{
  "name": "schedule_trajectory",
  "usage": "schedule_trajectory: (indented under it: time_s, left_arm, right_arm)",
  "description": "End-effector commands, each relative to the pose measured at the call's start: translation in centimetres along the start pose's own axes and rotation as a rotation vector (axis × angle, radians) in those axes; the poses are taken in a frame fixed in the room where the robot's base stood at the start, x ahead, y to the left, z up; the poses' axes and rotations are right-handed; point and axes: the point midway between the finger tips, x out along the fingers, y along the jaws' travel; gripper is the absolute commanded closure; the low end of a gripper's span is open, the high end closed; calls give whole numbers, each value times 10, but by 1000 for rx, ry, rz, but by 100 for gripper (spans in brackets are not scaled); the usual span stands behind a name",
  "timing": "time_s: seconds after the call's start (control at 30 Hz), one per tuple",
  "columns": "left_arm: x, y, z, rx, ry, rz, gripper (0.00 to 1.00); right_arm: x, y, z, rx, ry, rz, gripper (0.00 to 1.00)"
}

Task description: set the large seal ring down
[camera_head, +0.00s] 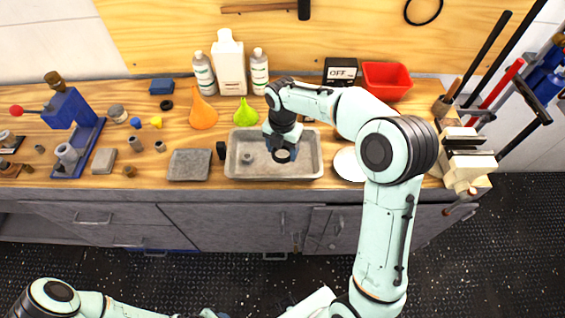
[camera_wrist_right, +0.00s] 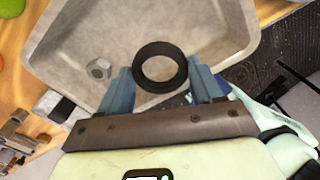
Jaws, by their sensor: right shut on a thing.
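My right gripper (camera_head: 283,147) is over the right part of a shallow grey metal tray (camera_head: 239,176) on the bench. It is shut on a black seal ring (camera_wrist_right: 141,68), which sits between the blue fingertips in the wrist view. The ring's round hole shows the tray floor. In the head view, the ring (camera_head: 274,157) is partly hidden by the fingers. I cannot tell whether the ring touches the tray floor. The left arm is at the bottom left; its gripper is not in view.
A hex nut (camera_wrist_right: 99,69) lies in the tray, left of the ring. Funnels (camera_head: 203,114) and bottles (camera_head: 229,65) stand behind.

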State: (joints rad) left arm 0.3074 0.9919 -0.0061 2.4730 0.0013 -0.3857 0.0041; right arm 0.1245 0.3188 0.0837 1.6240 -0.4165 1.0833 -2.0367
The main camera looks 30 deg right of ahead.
Motion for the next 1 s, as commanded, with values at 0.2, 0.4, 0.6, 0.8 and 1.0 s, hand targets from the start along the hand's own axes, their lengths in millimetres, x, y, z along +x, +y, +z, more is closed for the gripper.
schedule_trajectory:
  time_s: [0.2,0.4,0.6,0.8,1.0]
  left_arm:
    - [3,-2,2,-1,-2,-1,57]
    - [6,-3,3,-1,-4,-1,57]
    - [8,-4,4,-2,-6,-2,57]
    - [8,-4,4,-2,-6,-2,57]
    - [9,-5,4,-2,-6,-2,57]
  right_arm:
    - [25,0,0,1,0,0,64]
    - [45,-1,0,-1,1,-3,64]
    - [69,0,0,-1,0,-1,64]
    - [68,0,0,0,-1,1,64]
    - [71,0,0,0,-1,1,19]
